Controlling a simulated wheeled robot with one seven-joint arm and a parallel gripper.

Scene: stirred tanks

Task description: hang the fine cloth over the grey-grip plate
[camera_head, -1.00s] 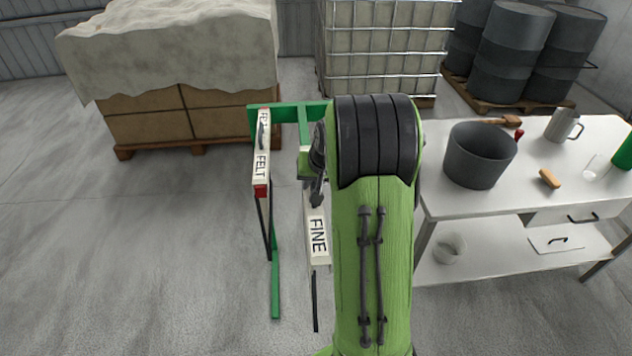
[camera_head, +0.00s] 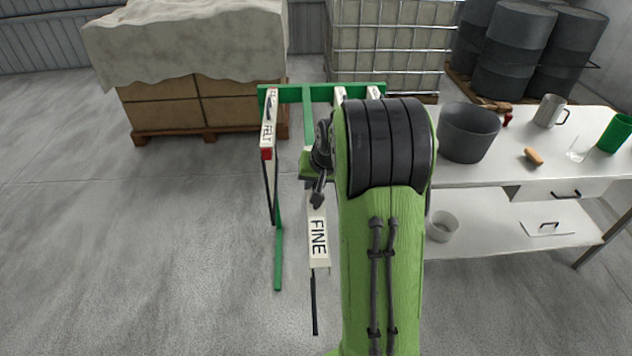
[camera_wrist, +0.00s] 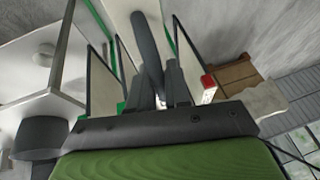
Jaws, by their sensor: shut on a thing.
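The fine cloth (camera_head: 319,238) is a white bar labelled FINE with a thin dark edge below it. It hangs from my gripper (camera_head: 318,195), in front of the green rack (camera_head: 300,94). In the wrist view my gripper (camera_wrist: 162,88) is shut on its dark grey handle (camera_wrist: 147,45), and a white strip of the cloth (camera_wrist: 122,14) shows beyond. My arm hides part of the rack. I cannot make out the grey-grip plate in any view.
A bar labelled FELT (camera_head: 269,125) with a red end hangs on the rack's left; other white bars (camera_head: 340,94) hang further right, partly hidden. A white table (camera_head: 490,172) with a grey bucket (camera_head: 467,135) stands right. A covered pallet stack (camera_head: 190,60) stands back left. Left floor is clear.

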